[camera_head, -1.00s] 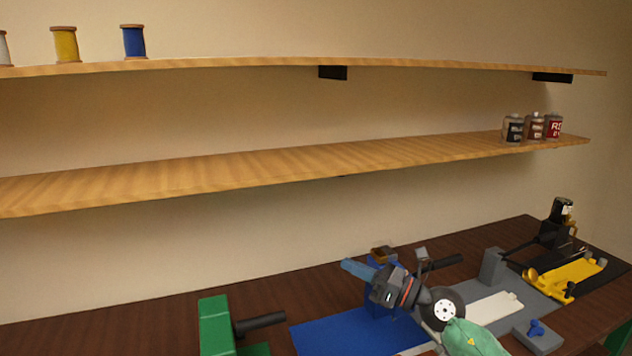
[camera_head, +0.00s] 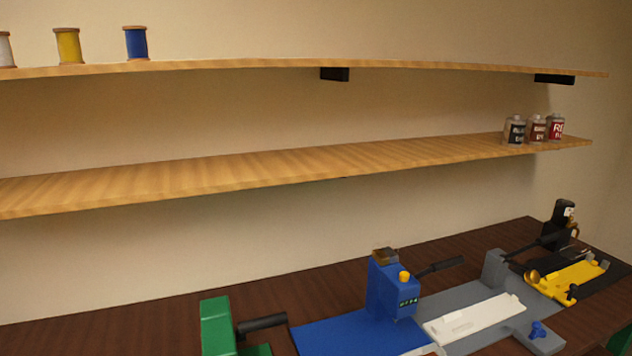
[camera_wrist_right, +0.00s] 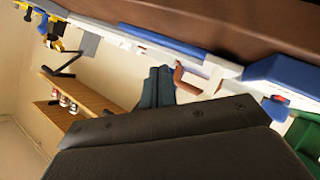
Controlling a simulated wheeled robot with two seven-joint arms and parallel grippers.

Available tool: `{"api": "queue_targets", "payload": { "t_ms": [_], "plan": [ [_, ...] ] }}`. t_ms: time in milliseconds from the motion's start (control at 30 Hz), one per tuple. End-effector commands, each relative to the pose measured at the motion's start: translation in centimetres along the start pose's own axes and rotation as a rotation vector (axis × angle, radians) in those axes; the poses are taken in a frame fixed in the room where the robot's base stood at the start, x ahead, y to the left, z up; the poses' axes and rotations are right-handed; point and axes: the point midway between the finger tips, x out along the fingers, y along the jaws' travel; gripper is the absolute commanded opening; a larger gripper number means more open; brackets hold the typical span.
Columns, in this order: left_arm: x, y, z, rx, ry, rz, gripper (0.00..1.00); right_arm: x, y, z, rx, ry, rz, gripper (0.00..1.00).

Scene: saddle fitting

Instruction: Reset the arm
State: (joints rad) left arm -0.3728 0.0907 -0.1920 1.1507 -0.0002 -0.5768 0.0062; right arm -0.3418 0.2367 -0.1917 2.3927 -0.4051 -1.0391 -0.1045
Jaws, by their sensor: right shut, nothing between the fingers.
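My right gripper (camera_wrist_right: 158,86) shows only in the right wrist view. Its dark fingers are together with nothing between them, beyond the large dark wrist housing. It is clear of the bench fixtures in that view. Neither gripper nor arm shows in the head view. My left gripper is in no view.
A brown bench holds a green press (camera_head: 217,325), a blue press (camera_head: 391,287) with a blue mat (camera_head: 345,332), a white strip (camera_head: 475,318) on a grey base, and a yellow fixture (camera_head: 568,280). Bottles (camera_head: 537,129) stand on the lower shelf (camera_head: 290,165), spools (camera_head: 136,43) on the upper.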

Motion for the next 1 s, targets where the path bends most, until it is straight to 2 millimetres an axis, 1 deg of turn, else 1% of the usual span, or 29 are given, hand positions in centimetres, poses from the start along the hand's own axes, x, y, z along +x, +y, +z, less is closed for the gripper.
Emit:
{"api": "queue_targets", "payload": {
  "t_ms": [33,100,200,300,433,600,767,800,1000],
  "plan": [
    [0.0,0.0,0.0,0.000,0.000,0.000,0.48,-1.1,-1.5,2.4,0.051,-0.083,-0.059,0.00],
    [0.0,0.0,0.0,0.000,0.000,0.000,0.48,-2.5,-3.3,5.0,0.112,-0.185,-0.133,0.00],
    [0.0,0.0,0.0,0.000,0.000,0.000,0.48,-4.4,-5.3,7.8,0.173,-0.298,-0.214,0.00],
    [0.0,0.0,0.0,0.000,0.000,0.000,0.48,-6.1,-6.9,9.7,0.215,-0.384,-0.277,0.00],
    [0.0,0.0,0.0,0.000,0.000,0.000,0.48,-8.2,-8.5,11.7,0.258,-0.480,-0.345,0.00],
    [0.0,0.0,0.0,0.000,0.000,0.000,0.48,-10.7,-10.2,13.6,0.299,-0.578,-0.419,0.00],
    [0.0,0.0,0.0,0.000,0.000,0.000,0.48,-12.9,-11.4,15.0,0.329,-0.658,-0.479,0.00],
    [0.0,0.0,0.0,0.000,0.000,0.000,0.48,-12.8,-11.8,15.3,0.333,-0.669,-0.486,0.00],
    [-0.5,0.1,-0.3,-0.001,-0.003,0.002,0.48,-10.2,-14.0,17.2,0.328,-0.674,-0.489,0.00]
  ]
}}
